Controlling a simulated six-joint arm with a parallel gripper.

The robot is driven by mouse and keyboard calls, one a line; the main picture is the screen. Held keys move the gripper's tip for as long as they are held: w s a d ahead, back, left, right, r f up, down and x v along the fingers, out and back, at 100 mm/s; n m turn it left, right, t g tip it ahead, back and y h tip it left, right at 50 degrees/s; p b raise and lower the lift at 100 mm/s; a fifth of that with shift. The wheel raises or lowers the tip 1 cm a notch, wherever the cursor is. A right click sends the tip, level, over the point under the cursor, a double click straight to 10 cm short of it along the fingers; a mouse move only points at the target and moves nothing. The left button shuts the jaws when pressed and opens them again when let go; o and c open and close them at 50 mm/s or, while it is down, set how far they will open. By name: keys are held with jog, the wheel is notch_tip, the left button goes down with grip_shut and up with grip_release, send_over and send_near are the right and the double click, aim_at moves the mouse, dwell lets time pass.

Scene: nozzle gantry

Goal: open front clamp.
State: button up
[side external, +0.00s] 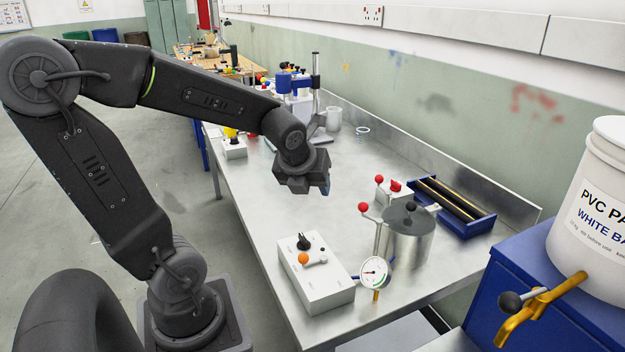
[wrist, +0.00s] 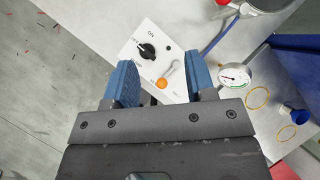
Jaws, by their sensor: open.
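A steel pot (side external: 405,247) with a dark lid and black knob stands near the bench's front right. A red-ball lever (side external: 364,207) rises at its left side. A second red ball (side external: 378,180) shows behind it. I cannot tell for certain which part is the front clamp. In the wrist view, only part of the pot (wrist: 262,4) shows at the top edge, with a red ball (wrist: 222,2) beside it. My gripper (side external: 303,188) is open and empty, high above the bench, left of the pot. Its blue fingers (wrist: 160,65) show in the wrist view.
A white control box (side external: 318,285) with a black knob and orange-ball lever lies below my gripper. A round gauge (side external: 375,271) stands between box and pot. A blue roller tray (side external: 453,208) lies behind the pot. A white bucket (side external: 592,200) stands at right. The middle bench is clear.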

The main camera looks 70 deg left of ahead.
jog(key=m, duration=0.1)
jog(key=r+m+t, duration=0.1)
jog(key=m, duration=0.1)
jog(key=shift+d+r+y, duration=0.2)
jog(key=shift+d+y, duration=0.1)
jog(key=shift+d, duration=0.05)
